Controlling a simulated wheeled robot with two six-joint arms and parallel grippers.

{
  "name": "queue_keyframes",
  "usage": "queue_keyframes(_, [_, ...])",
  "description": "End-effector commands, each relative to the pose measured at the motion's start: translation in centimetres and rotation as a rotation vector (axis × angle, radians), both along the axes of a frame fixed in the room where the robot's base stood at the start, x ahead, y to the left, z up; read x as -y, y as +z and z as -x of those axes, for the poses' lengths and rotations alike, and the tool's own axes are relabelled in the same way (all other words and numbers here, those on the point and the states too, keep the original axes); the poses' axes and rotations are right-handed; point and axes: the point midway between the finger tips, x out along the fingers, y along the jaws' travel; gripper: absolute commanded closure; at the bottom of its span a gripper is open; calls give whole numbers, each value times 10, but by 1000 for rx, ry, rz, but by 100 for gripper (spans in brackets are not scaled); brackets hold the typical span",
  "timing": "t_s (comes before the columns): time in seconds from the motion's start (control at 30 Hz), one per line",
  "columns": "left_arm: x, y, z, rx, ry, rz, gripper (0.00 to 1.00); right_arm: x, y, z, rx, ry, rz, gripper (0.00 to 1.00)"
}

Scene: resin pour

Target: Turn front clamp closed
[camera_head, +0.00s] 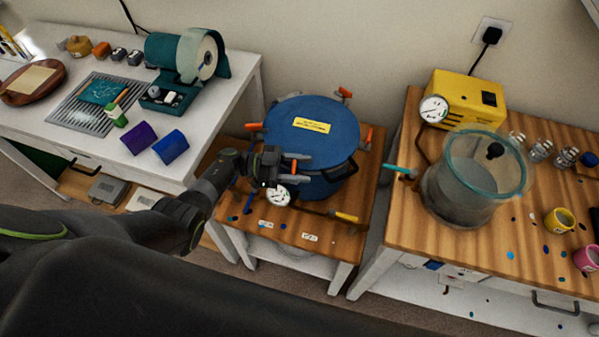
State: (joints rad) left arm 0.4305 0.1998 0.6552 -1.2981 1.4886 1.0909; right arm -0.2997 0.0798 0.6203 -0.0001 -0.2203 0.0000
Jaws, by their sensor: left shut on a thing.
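The blue pressure pot (322,132) with a yellow label on its lid stands on the low wooden table. Orange-handled clamps show around its rim: one at the left (254,127), one at the back (345,93) and one at the right (368,135). The front clamp (293,156) is mostly hidden behind my left gripper (280,165), only orange and grey bits showing. My left gripper is shut on this clamp at the front-left of the lid. A pressure gauge (278,196) sits just below the gripper. My right gripper is not in view.
A yellow pump (462,97) and a clear glass chamber (459,200) stand on the right table, with small cups (559,221) beside them. The left table holds a green grinder (175,57) and purple and blue blocks. A hose with a yellow handle (346,216) lies in front of the pot.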

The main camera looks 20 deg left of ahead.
Motion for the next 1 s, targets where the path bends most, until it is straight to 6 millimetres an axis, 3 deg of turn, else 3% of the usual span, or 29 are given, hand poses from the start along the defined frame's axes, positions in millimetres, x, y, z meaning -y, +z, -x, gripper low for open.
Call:
queue_keyframes(0.03, [1, -6, 0, 1, -34, -1, 76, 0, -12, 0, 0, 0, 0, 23])
queue_keyframes(0.33, [1, -4, 4, 0, -181, -1, 76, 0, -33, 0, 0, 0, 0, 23])
queue_keyframes(0.97, [2, -2, 5, -2, -230, -1, 76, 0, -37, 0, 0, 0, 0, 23])
queue_keyframes(1.0, [2, -2, 6, -2, -230, -1, 50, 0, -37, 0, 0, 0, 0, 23])
